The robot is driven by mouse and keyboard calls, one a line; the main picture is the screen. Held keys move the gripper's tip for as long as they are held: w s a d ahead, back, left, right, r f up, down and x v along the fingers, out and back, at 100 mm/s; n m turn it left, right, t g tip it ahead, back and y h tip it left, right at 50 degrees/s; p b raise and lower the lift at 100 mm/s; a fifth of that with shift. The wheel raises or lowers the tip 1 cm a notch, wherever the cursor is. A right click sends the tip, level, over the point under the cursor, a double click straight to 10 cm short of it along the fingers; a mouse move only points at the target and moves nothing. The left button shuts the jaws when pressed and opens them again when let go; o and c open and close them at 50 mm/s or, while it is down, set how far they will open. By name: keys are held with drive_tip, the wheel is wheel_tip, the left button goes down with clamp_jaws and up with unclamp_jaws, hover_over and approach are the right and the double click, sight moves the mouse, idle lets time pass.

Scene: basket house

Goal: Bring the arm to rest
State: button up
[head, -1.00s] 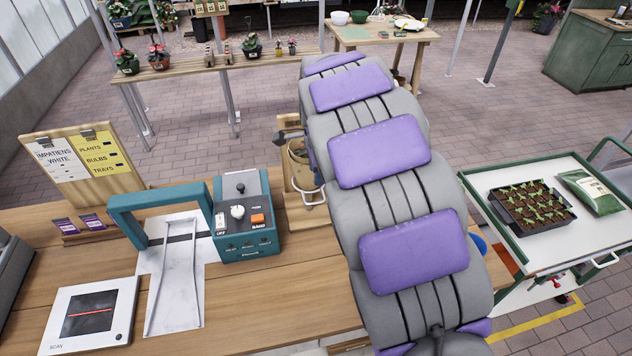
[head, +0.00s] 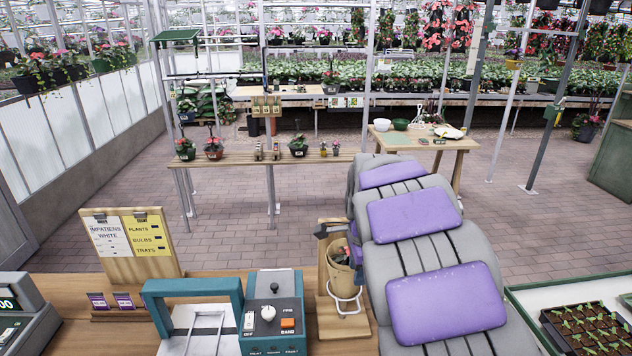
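My arm, grey with purple pads, rises from the bottom right of the head view and covers part of the bench. A dark grey end part (head: 331,229) sticks out to the left from behind it, and it looks like part of my gripper. The fingertips are not clear, so I cannot tell if they are open or shut. A tan basket (head: 342,276) with a white hoop stands just below this part, on a wooden stand (head: 327,322). My arm partly hides the basket, and I cannot tell whether the gripper touches it.
The wooden bench (head: 60,290) carries a teal machine (head: 275,312), a sign board (head: 128,262) and a till (head: 22,310). A seedling tray (head: 590,330) lies on a cart at right. A plant bench (head: 240,160) and a table (head: 455,143) stand behind. The brick floor between is clear.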

drive_tip(key=s+f+n+g+b, duration=0.1)
drive_tip(key=s+n, duration=0.7)
drive_tip(key=s, duration=1.1)
drive_tip(key=s+f+n+g+b, duration=0.2)
drive_tip(key=s+f+n, duration=0.3)
drive_tip(key=s, duration=1.4)
drive_tip(key=n, duration=0.4)
drive_tip(key=shift+s+f+g+b, duration=0.3)
drive_tip(key=shift+s+b, duration=0.1)
